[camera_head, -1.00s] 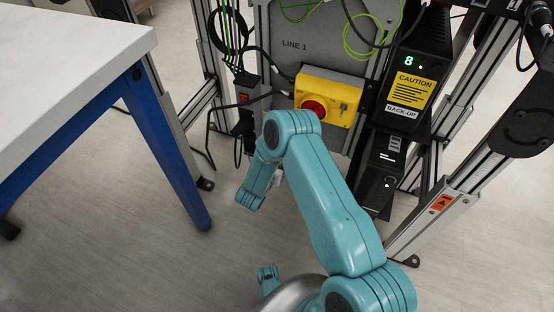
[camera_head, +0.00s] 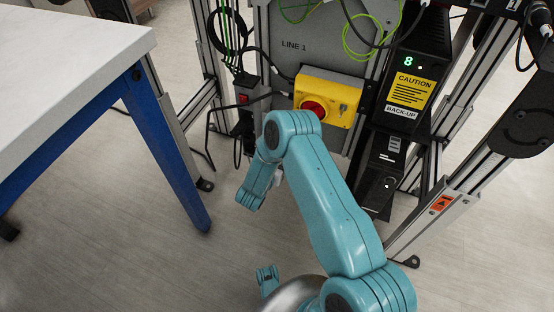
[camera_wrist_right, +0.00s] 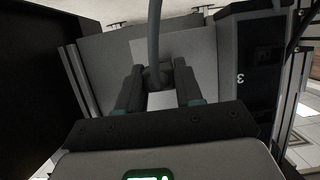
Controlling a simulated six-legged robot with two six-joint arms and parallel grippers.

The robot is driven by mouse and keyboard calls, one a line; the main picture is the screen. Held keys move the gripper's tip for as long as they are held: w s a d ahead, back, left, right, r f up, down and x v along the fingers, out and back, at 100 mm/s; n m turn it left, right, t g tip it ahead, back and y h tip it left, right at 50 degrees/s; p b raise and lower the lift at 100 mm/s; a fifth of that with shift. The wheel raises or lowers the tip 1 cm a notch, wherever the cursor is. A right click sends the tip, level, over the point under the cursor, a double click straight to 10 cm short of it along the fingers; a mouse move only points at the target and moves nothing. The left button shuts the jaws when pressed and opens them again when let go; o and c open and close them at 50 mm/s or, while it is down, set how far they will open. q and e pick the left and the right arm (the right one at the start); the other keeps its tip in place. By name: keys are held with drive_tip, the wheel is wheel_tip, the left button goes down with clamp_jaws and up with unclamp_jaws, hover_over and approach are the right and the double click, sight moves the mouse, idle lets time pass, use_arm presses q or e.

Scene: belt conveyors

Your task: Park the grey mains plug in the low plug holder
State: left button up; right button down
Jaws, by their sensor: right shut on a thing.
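The grey mains plug (camera_wrist_right: 154,79) shows dark between the two fingers of my right gripper (camera_wrist_right: 158,76) in the right wrist view. The gripper is shut on it. A thick grey cable (camera_wrist_right: 154,30) rises from the plug toward the top of that view. In the head view my right arm bends down in front of the machine, and its gripper and the plug are hidden behind the arm. I cannot make out the low plug holder for certain in either view.
A yellow switch box (camera_head: 328,97) with a red knob is on the LINE 1 panel (camera_head: 295,62). A black back-up unit (camera_head: 411,85) stands right of it. Dark cables hang left of the box. A blue-legged table (camera_head: 70,75) is at left, with open floor before it.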

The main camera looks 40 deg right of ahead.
use_arm(q)
drive_tip(key=shift+f, duration=0.25)
use_arm(e)
drive_tip(key=shift+w+d, duration=0.3)
drive_tip(key=shift+d, duration=0.35)
idle(0.4)
drive_tip(key=c, duration=0.7)
unclamp_jaws()
drive_tip(key=shift+o, duration=0.2)
drive_tip(key=shift+a+r, duration=0.1)
use_arm(q)
drive_tip(key=shift+g, duration=0.4)
drive_tip(key=r+p, duration=0.1)
drive_tip(key=s+r+p, duration=0.1)
drive_tip(key=r+p, duration=0.1)
drive_tip(key=d+r+p, duration=0.1)
drive_tip(key=r+p, duration=0.1)
drive_tip(key=shift+s+r, duration=0.25)
drive_tip(key=shift+s, duration=0.15)
use_arm(e)
drive_tip(key=v, duration=1.6)
